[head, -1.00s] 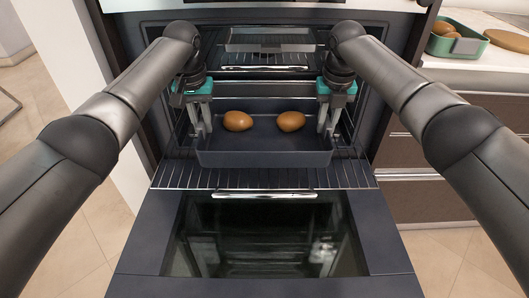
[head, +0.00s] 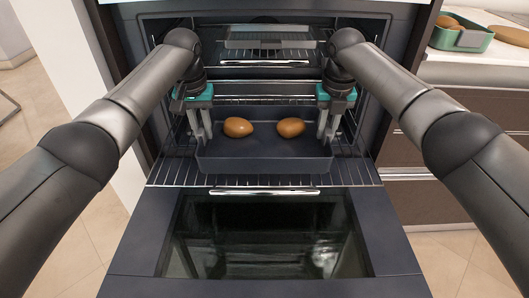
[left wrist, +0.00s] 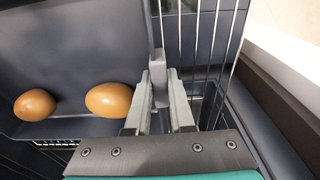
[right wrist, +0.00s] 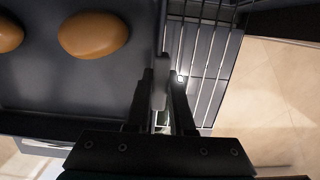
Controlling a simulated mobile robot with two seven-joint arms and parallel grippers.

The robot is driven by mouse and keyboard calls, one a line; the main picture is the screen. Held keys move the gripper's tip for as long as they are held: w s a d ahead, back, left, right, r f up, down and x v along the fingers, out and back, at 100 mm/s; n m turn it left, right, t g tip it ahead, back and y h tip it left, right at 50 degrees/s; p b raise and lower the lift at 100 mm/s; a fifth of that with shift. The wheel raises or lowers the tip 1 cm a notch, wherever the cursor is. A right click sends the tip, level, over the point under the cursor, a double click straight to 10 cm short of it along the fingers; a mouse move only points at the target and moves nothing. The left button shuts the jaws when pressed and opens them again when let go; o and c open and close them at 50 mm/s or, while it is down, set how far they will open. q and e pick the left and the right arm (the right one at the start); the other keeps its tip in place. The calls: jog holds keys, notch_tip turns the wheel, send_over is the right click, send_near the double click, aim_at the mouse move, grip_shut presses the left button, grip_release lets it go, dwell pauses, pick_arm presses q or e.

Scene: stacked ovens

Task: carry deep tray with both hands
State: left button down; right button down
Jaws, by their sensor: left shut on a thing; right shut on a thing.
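The deep tray (head: 264,164) is dark blue-grey and sits level at the oven's mouth, at the height of a wire rack. Whether it touches the rack I cannot tell. Two smooth brown egg-shaped items (head: 238,127) (head: 290,127) lie apart inside it. My left gripper (head: 205,130) is shut on the tray's left side; the left wrist view shows its fingers (left wrist: 160,105) around a rim tab. My right gripper (head: 326,128) is shut on the right side; its fingers (right wrist: 161,95) also pinch the rim in the right wrist view.
The wire rack (head: 170,172) lies beneath the tray. The opened oven door (head: 265,285) extends below it towards me. An upper oven compartment holds another tray (head: 268,40). A green container (head: 460,36) with brown items stands on the counter at right. Oven walls are close on both sides.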

pick_arm(q)
jog(key=shift+f+b, duration=0.65)
pick_arm(e)
jog(key=shift+f, duration=0.65)
pick_arm(q)
jog(key=c, duration=0.8)
grip_release()
pick_arm(e)
jog(key=c, duration=0.8)
grip_release()
pick_arm(q)
jog(key=shift+r, duration=0.1)
jog(key=r, duration=0.3)
jog(key=s+r, duration=0.1)
jog(key=r, duration=0.7)
jog(key=shift+s+r, duration=0.2)
jog(key=shift+r, duration=0.2)
pick_arm(e)
jog(key=shift+r, duration=0.25)
jog(key=r, duration=0.3)
jog(key=s+r, duration=0.1)
jog(key=r, duration=0.7)
jog(key=shift+s+r, duration=0.2)
jog(key=shift+s, duration=0.05)
